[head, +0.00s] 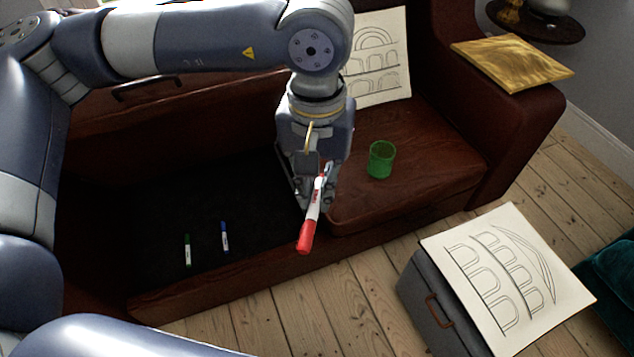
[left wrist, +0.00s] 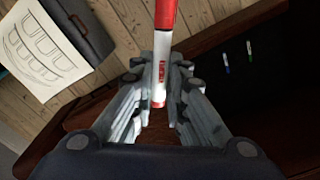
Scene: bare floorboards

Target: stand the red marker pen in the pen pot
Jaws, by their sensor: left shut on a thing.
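My left gripper (head: 312,192) is shut on the red marker pen (head: 311,213), a white barrel with a red cap. In the head view the pen is tilted, with its red cap pointing down and toward the viewer. The pen also shows between the fingers in the left wrist view (left wrist: 161,55). The pen pot (head: 381,160) is a green cup standing upright on the brown leather seat, to the right of the gripper and apart from it. Its inside is hard to make out. My right gripper is not in view.
A green marker (head: 187,250) and a blue marker (head: 225,237) lie in the dark recess of the sofa. A drawing (head: 376,75) leans against the sofa back. Another drawing (head: 508,270) lies on a grey case (head: 432,305). A wooden board (head: 513,62) lies on the armrest.

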